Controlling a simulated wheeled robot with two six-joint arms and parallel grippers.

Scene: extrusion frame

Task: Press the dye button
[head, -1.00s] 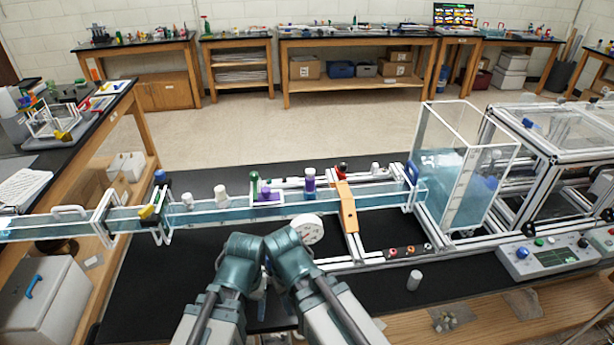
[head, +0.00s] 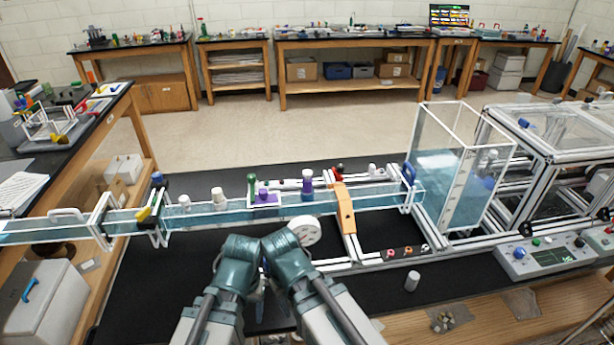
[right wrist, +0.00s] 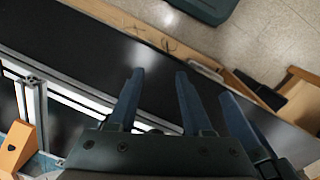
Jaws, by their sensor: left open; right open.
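Which control is the dye button is not clear to me. A purple block (head: 265,196) stands behind the clear water channel (head: 235,212), beside a green-topped bottle (head: 252,184) and a purple-and-white bottle (head: 307,184). A grey control panel (head: 548,257) with coloured buttons and a lit display sits at the right. Small red and pink knobs (head: 408,251) line a dark strip on the frame. My left gripper (head: 262,288) hangs low in front of the channel, partly hidden by my arms. My right gripper (right wrist: 158,88) is open and empty above the black bench top.
A clear water tank (head: 462,170) stands at the right end of the channel. An orange bracket (head: 345,208) crosses the frame. A white round dial (head: 305,231) is close to my right arm. A white cylinder (head: 412,281) stands at the front. The black bench top (head: 150,290) is clear at left.

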